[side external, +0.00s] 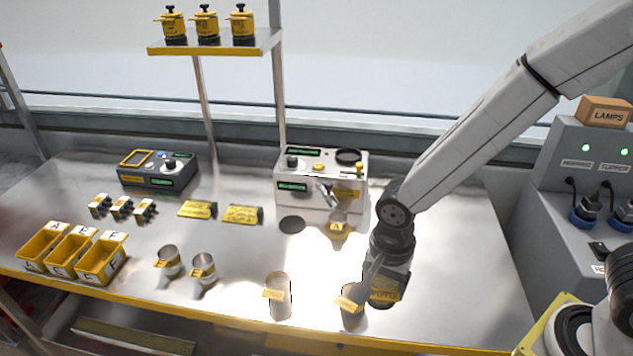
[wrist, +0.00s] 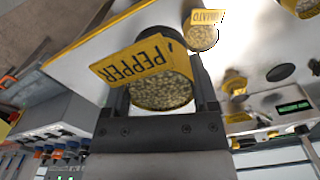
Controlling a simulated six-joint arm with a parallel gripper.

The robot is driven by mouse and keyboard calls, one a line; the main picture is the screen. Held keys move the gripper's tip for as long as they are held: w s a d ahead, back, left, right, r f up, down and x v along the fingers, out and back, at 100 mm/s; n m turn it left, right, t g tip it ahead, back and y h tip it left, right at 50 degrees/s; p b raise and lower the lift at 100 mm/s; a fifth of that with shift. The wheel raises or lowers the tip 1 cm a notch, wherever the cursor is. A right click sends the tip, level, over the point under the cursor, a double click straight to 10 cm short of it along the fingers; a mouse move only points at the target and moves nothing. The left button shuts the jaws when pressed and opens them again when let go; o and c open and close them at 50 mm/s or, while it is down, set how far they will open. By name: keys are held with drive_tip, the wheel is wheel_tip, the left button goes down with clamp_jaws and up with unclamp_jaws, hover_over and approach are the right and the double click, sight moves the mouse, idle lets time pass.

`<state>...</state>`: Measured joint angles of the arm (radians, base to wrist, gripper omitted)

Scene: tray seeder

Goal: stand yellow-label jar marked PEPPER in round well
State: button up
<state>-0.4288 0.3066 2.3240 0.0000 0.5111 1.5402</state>
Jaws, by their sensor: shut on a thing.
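My gripper (wrist: 163,108) is shut on the jar marked PEPPER (wrist: 162,92), an open clear jar of pale seeds with a yellow label. The white seeder (side external: 318,201) stands farther back and left.
A similar jar marked TOMATO (wrist: 202,38) stands close by, also in the side external view (side external: 278,302). Two metal cups (side external: 203,270) and yellow bins (side external: 101,263) are left. A grey lamp console (side external: 583,165) stands right. A shelf (side external: 215,45) of jars hangs above.

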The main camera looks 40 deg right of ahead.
drive_tip(key=shift+w, duration=0.1)
idle(0.3)
drive_tip(key=w+a+f, duration=0.1)
drive_tip(key=w, duration=0.1)
drive_tip(key=w+a+f, duration=0.1)
drive_tip(key=w, duration=0.2)
drive_tip(key=w+f, duration=0.2)
drive_tip(key=w, duration=0.1)
drive_tip(key=shift+w+a, duration=0.1)
drive_tip(key=shift+a, duration=0.3)
drive_tip(key=w+f, duration=0.1)
drive_tip(key=w+a+f, duration=0.1)
drive_tip(key=f, duration=0.1)
drive_tip(key=shift+w+f, duration=0.2)
drive_tip(key=shift+w, duration=0.2)
drive_tip(key=shift+w+a+f, duration=0.15)
drive_tip(key=shift+w+f, duration=0.4)
drive_tip(key=shift+f, duration=0.1)
drive_tip(key=shift+w+a+f, duration=0.1)
drive_tip(key=shift+w+f, duration=0.2)
drive_tip(key=shift+f, duration=0.15)
drive_tip(key=shift+w+a+f, duration=0.1)
drive_tip(key=shift+w+f, duration=0.1)
drive_tip(key=shift+f, duration=1.3)
drive_tip(key=shift+f, duration=0.2)
